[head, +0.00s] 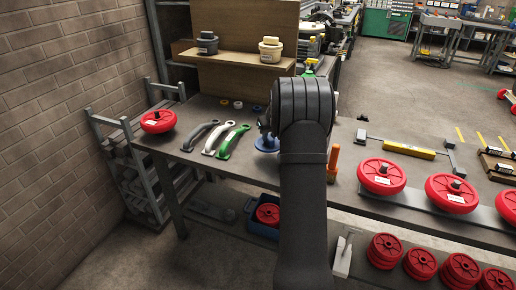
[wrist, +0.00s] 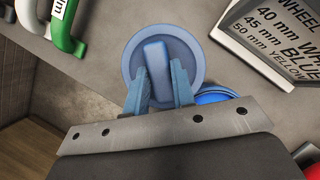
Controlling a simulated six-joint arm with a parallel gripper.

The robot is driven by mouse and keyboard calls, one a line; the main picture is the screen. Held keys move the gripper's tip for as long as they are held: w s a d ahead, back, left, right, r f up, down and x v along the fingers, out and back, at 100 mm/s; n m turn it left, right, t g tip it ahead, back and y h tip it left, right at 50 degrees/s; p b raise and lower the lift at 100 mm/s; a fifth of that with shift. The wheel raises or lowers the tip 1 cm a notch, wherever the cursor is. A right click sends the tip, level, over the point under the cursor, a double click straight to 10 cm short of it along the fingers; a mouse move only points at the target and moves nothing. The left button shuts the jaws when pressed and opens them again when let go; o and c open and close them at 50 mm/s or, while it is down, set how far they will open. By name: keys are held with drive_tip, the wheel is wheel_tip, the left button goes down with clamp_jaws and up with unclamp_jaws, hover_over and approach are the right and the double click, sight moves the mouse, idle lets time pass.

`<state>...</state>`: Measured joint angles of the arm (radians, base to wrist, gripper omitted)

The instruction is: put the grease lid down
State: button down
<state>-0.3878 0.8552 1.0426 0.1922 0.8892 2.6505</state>
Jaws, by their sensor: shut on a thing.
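The grease lid (wrist: 133,65) is a round blue disc with a raised bar grip across its middle. My gripper (wrist: 158,85) is shut on that bar, one finger on each side, in the wrist view. In the head view my arm hides the gripper's fingers, and a blue disc (head: 266,145) shows just left of the arm. A brighter blue round thing (wrist: 214,94) is partly hidden behind the gripper in the wrist view.
Grey, white and green handles (head: 233,141) lie left of the arm on the bench (head: 185,140), with a red wheel (head: 158,121) beyond. A sign with wheel sizes (wrist: 275,40) stands right of the lid. An orange upright thing (head: 333,160) stands right of my arm.

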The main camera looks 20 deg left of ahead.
sight(259, 142)
drive_tip(key=a+f, duration=0.2)
drive_tip(key=a, duration=0.1)
drive_tip(key=a+f, duration=0.1)
drive_tip(key=a, duration=0.1)
drive_tip(key=shift+w, duration=0.2)
drive_tip(key=shift+f, duration=1.95)
drive_tip(key=shift+f, duration=0.1)
drive_tip(key=c, duration=1.2)
unclamp_jaws()
drive_tip(key=v, duration=1.2)
